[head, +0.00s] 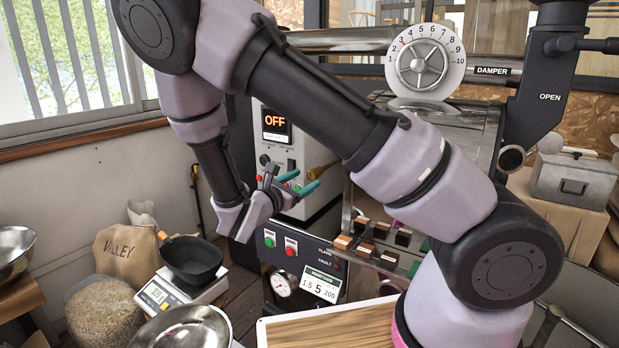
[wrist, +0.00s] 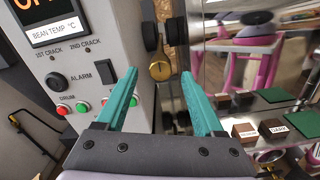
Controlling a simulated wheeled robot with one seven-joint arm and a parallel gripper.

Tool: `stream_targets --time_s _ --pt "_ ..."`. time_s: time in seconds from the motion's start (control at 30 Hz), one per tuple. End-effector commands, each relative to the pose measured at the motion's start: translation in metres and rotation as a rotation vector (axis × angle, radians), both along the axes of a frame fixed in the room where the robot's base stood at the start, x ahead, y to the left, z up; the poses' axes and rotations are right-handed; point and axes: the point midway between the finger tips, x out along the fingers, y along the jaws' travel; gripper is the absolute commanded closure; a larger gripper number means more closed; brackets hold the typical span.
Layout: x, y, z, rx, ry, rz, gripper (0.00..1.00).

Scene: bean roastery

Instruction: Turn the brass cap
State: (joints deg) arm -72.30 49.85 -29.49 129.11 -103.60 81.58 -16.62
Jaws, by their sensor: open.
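In the wrist view a small round brass cap (wrist: 160,70) sits on the machine front, beside the control panel. It appears between and beyond my two teal fingertips. In the head view a brass-coloured piece (head: 324,168) shows just right of my gripper; I cannot tell whether it is the cap. My gripper (head: 299,182) is open and empty in front of the panel. In the wrist view its fingers (wrist: 160,75) stand wide apart, one on each side of the cap's line. No contact with the cap shows, and the gap to it is hard to judge.
The control panel (wrist: 88,60) with buttons and a display stands close on the left. Dark knob-like parts (wrist: 172,32) sit just above the cap. A polished metal front with a sample shelf (wrist: 262,115) lies to the right. A scale with a black pan (head: 190,260) stands lower left.

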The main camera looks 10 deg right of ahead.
Motion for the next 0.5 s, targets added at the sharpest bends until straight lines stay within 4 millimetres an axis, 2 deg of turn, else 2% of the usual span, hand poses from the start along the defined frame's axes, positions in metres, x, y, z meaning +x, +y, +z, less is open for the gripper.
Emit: stream_targets --time_s 0.03,0.2,0.5 --pt "0.006 -0.008 0.000 -0.001 0.001 -0.003 0.30" --pt "0.019 -0.020 0.000 0.000 0.000 -0.001 0.30" --pt "0.024 -0.024 0.000 0.001 0.000 0.000 0.30"
